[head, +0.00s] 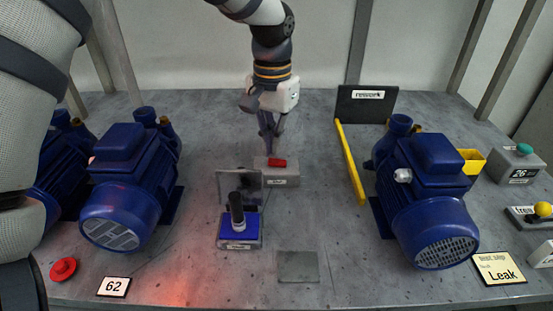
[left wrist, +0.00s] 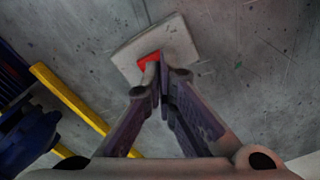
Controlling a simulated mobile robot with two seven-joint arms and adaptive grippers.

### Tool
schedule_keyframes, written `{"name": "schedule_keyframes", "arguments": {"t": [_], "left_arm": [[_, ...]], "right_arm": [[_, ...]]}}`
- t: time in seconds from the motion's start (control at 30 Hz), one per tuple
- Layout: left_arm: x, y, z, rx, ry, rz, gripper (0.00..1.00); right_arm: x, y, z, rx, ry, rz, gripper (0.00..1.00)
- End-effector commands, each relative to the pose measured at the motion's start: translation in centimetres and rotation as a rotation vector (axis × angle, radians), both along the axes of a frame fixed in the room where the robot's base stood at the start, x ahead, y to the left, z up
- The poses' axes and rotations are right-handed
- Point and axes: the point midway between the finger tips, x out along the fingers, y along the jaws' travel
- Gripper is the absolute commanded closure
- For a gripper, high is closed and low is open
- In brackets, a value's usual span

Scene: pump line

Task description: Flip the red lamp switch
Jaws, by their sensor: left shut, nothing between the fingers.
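The red lamp switch (head: 278,162) is a small red rocker on a grey box (head: 284,178) in the middle of the table, towards the back. My left gripper (head: 270,153) points down right at the switch, with its fingers closed together and empty. In the left wrist view the fingertips (left wrist: 160,72) overlap part of the red rocker (left wrist: 149,59) on its pale box (left wrist: 172,48). I cannot tell whether the fingertips touch the rocker. My right gripper is not in view.
Blue pumps stand on the left (head: 130,185) and right (head: 425,190). A yellow bar (head: 350,163) lies right of the switch. In front stands a blue-topped joystick box (head: 239,230) with an upright plate (head: 232,184). A red button (head: 63,270) sits front left.

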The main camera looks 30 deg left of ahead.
Motion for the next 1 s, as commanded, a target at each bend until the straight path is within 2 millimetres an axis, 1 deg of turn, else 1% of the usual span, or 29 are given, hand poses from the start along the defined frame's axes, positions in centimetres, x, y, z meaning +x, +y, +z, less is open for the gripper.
{"name": "schedule_keyframes", "arguments": {"t": [1.0], "left_arm": [[0.0, 0.0, -1.6, 0.000, 0.001, 0.000, 1.00]], "right_arm": [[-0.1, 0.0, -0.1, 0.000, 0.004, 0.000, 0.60]]}}
